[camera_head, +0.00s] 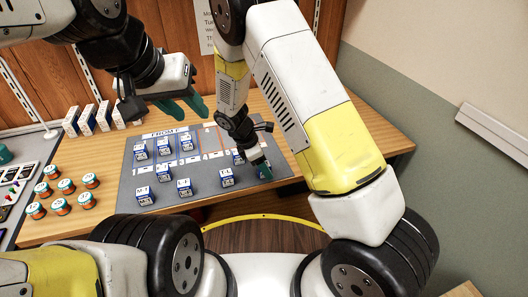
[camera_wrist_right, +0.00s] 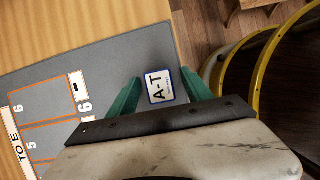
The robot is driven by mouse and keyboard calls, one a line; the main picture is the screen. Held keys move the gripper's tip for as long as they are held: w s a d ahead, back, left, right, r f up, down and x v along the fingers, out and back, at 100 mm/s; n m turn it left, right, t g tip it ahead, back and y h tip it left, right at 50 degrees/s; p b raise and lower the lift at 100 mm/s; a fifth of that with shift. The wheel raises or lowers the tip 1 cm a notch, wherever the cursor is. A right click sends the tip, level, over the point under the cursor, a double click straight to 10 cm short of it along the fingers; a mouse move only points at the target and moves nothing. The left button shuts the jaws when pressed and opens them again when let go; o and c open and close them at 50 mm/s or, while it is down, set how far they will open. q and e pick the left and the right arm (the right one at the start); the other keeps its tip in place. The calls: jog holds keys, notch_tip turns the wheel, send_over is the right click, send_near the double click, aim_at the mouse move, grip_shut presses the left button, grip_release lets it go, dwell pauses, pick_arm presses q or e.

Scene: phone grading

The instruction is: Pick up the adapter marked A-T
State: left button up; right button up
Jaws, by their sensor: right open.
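The adapter marked A-T (camera_wrist_right: 160,86) shows its white, blue-edged label between the green fingers of my right gripper (camera_wrist_right: 163,84) in the right wrist view. The fingers stand apart on either side of it; whether they touch it, I cannot tell. In the head view my right gripper (camera_head: 264,170) points down at the right end of the grey mat, and the A-T adapter cannot be made out there. My left gripper (camera_head: 187,106) hangs empty above the back of the table, its green fingers apart.
The grey mat (camera_head: 127,178) holds several other blue-and-white adapters, such as M-I (camera_head: 145,196), L-I (camera_head: 184,187) and T-I (camera_head: 227,177). Orange-and-green jars (camera_head: 67,186) stand at the left, and small white boxes (camera_head: 103,117) at the back left. The table's right end is clear.

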grip_shut()
jog(key=shift+r, duration=0.15)
